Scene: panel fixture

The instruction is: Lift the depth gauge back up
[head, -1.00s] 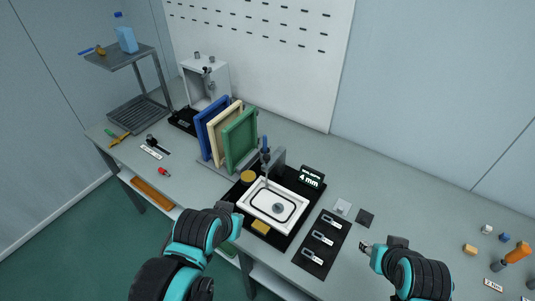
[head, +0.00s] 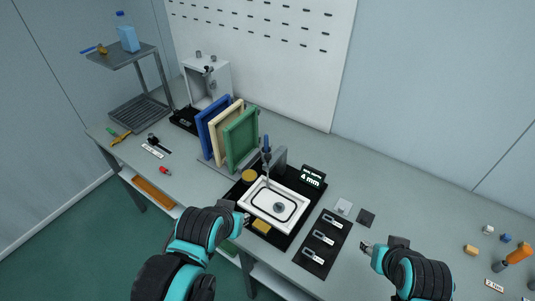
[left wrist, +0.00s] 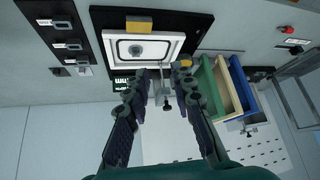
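The depth gauge (head: 267,152), a slim upright probe with a blue top, stands on its grey post at the far edge of a white framed panel (head: 249,204). Its lower end is over the panel; I cannot tell whether it touches. A small display (head: 312,178) beside it reads 4 mm. My left gripper (head: 243,218) is at the panel's near left side, apart from the gauge. In the left wrist view my left gripper (left wrist: 161,72) is open, with nothing held. My right gripper (head: 366,248) is right of the dark mat; its finger opening is too small to judge.
Blue, cream and green frames (head: 240,140) stand in a rack behind the panel. A yellow round pot (head: 249,176) sits left of the gauge. A dark mat (head: 309,262) with labelled tools lies right of the panel.

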